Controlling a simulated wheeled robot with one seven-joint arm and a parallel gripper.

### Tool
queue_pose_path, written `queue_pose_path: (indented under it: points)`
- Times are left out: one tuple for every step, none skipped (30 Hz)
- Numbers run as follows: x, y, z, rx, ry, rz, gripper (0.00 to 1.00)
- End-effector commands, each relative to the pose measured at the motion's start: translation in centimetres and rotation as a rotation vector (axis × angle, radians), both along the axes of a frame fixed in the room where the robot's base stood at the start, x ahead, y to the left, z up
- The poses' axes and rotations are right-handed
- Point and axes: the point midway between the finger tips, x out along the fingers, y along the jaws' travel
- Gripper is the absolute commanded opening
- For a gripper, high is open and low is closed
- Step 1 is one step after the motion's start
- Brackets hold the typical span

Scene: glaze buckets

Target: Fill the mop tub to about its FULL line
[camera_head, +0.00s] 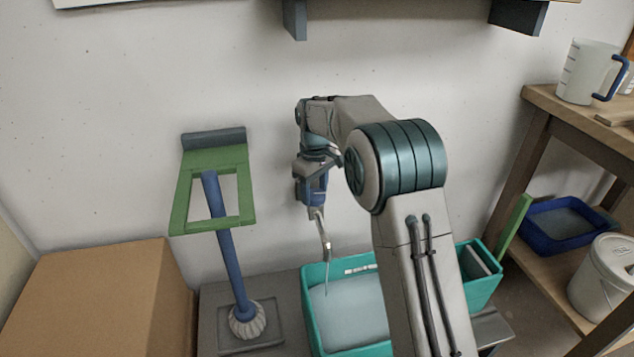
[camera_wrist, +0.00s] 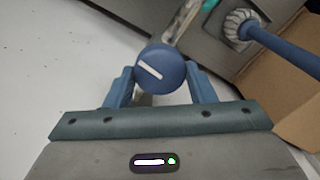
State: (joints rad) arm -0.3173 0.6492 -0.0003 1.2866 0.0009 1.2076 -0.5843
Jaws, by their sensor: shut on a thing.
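The mop tub (camera_head: 312,320) is teal and stands on the floor platform below the tap, partly hidden by my arm. Pale bluish water (camera_head: 345,312) covers its inside, with a white marking (camera_head: 360,268) on the inner back wall just above the water. The metal tap spout (camera_head: 323,238) points down over the tub, and a thin stream seems to fall from it. My gripper (camera_head: 314,186) is at the tap on the wall. In the wrist view its fingers are shut on the round blue tap knob (camera_wrist: 161,70), whose white line slants down to the right.
A cardboard box (camera_head: 95,300) is further left. At right, a wooden shelf (camera_head: 545,100) holds a measuring jug (camera_head: 585,72), blue tray (camera_head: 565,240) and white bucket (camera_head: 600,290).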

Motion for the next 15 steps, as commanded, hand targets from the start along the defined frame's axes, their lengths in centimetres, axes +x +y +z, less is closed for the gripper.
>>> queue_pose_path:
  points:
    - [0.12,-0.09,0.80,0.000,-0.004,-0.041,0.27]
    - [0.14,-0.08,0.79,0.000,-0.004,-0.067,0.27]
    - [0.12,-0.09,0.78,-0.001,-0.003,-0.103,0.27]
    - [0.12,-0.09,0.78,0.000,-0.004,-0.129,0.27]
    - [0.15,-0.08,0.78,0.000,-0.005,-0.155,0.27]
    - [0.15,-0.08,0.77,0.000,-0.005,-0.189,0.27]
    - [0.15,-0.08,0.74,0.000,-0.005,-0.212,0.27]
    - [0.16,-0.09,0.69,0.000,-0.006,-0.235,0.27]
    - [0.17,-0.09,0.61,0.000,-0.006,-0.262,0.27]
    - [0.18,-0.09,0.55,0.000,-0.006,-0.278,0.27]
    - [0.18,-0.09,0.49,0.000,-0.006,-0.293,0.27]
    - [0.19,-0.10,0.42,0.001,-0.006,-0.307,0.27]
    - [0.20,-0.10,0.37,0.001,-0.006,-0.317,0.27]
    - [0.21,-0.10,0.33,0.000,-0.007,-0.323,0.27]
    - [0.23,-0.10,0.28,0.001,-0.008,-0.327,0.27]
